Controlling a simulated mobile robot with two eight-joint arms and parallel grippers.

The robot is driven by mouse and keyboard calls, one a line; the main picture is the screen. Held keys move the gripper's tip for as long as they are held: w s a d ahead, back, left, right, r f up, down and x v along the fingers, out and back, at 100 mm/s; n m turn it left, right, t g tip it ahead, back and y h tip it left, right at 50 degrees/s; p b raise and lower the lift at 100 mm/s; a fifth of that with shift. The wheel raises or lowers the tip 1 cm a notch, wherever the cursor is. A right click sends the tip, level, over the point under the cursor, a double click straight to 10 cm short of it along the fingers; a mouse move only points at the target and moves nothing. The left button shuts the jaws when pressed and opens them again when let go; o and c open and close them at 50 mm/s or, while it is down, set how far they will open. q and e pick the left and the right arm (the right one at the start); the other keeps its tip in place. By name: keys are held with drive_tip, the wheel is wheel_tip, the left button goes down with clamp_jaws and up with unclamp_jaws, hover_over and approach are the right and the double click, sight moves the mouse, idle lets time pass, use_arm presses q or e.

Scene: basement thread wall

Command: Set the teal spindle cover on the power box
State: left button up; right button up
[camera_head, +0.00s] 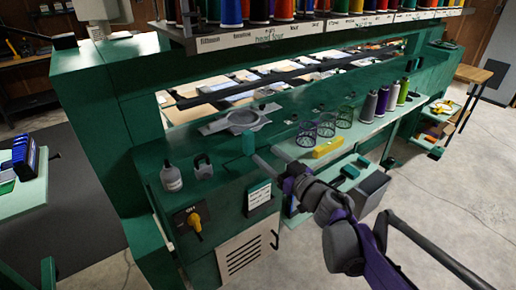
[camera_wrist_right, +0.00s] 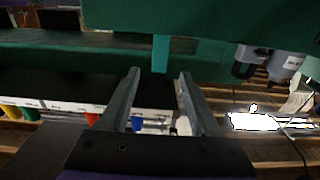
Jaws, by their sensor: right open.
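The teal spindle cover (camera_head: 248,142) is a small upright cylinder. It appears to stand on the green top near the right end of the power box (camera_head: 228,190), the cabinet with the yellow switch. My right gripper (camera_head: 262,163) reaches in from the right, just beside and below the cover. In the upside-down right wrist view the cover (camera_wrist_right: 160,52) shows between and just beyond the open fingertips (camera_wrist_right: 159,74). Nothing is held, and no contact is clear. My left gripper is not in view.
A grey bottle (camera_head: 171,176) and a dark padlock-shaped piece (camera_head: 203,166) stand left of the cover. To the right, a pale shelf holds wire baskets (camera_head: 306,134), a yellow block (camera_head: 328,147) and thread cones (camera_head: 368,106). A spool rack (camera_head: 320,28) hangs above.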

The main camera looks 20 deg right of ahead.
drive_tip(key=s+d+f+m+h, duration=0.2)
drive_tip(key=s+d+m+h, duration=0.35)
drive_tip(key=s+h, duration=0.25)
drive_tip(key=s+d+f+m+g+h, duration=0.1)
drive_tip(key=s+f+g+h, duration=0.1)
drive_tip(key=s+f+g, duration=0.35)
drive_tip(key=s+a+f+n+g+y, duration=0.1)
drive_tip(key=s+a+f+g+y, duration=0.1)
drive_tip(key=s+f, duration=0.5)
drive_tip(key=s+a+f+n+g+y, duration=0.1)
drive_tip(key=s+a+f+g, duration=0.3)
drive_tip(key=s+a+f, duration=0.2)
drive_tip(key=s+f, duration=0.2)
drive_tip(key=s, duration=0.1)
drive_tip(key=shift+a+f+y, duration=0.2)
drive_tip(key=shift+f+y, duration=0.05)
drive_tip(key=shift+y, duration=0.15)
drive_tip(key=shift+s+d+n+g, duration=0.1)
drive_tip(key=shift+n+g, duration=0.15)
